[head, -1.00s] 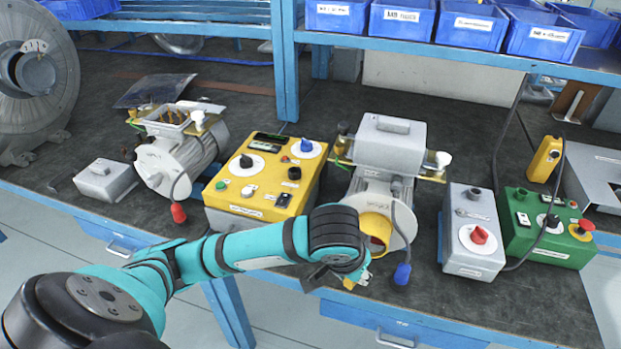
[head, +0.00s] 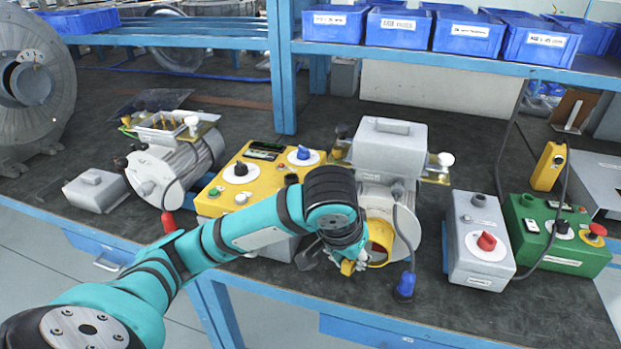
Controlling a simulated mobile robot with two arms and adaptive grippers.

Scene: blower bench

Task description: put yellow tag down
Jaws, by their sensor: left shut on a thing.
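My left gripper (head: 338,263) is in front of the right-hand grey motor, just left of its yellow-rimmed opening (head: 382,246). It is shut on the yellow tag (head: 348,268), of which only a small yellow piece shows below the wrist. My arm and wrist hide most of the fingers and the rest of the tag. I cannot tell whether the tag touches the motor or the bench. My right gripper is out of view.
A yellow control box (head: 262,172) stands behind my arm. A second motor (head: 175,165) is to the left. A grey switch box (head: 478,240) and a green box (head: 560,232) stand right.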

